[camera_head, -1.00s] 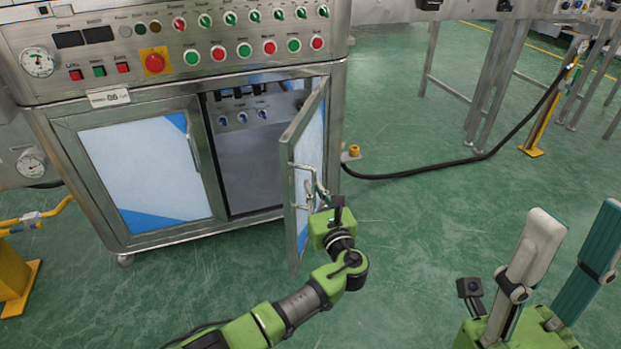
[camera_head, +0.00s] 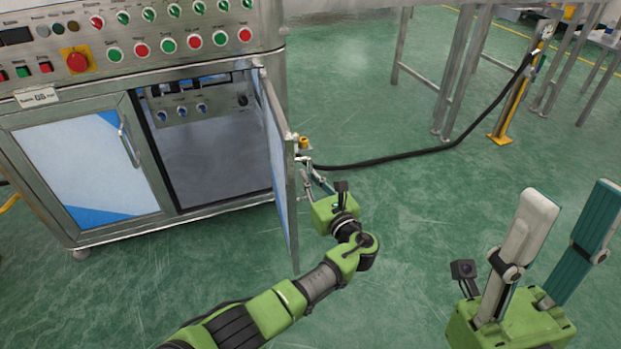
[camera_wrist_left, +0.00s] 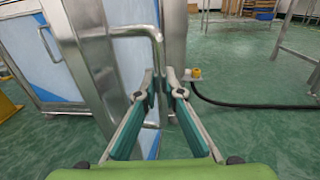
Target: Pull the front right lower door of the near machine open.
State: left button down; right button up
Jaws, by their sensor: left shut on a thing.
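The front right lower door (camera_head: 276,150) of the near machine (camera_head: 110,110) stands swung wide open, seen nearly edge-on in the head view. In the left wrist view the door (camera_wrist_left: 95,60) shows its metal frame and a bar handle (camera_wrist_left: 153,48). My left gripper (camera_head: 312,178) is at the handle on the door's outer face. In the wrist view its fingers (camera_wrist_left: 163,85) close around the lower part of the handle. My right gripper (camera_head: 570,225) is open and empty, fingers apart, over the floor at the right.
The left lower door (camera_head: 85,170) is shut. The opened cabinet (camera_head: 215,150) shows a small panel with knobs. A black hose (camera_head: 400,158) runs across the floor to a yellow post (camera_head: 510,105). Green floor (camera_head: 410,220) is free right of the door.

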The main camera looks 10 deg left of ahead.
pick_arm(q)
jog(key=shift+a, duration=0.1)
jog(key=c, duration=2.2)
grip_release()
jog(key=shift+o, duration=0.2)
jog(key=v, duration=0.7)
jog(key=shift+s, duration=0.2)
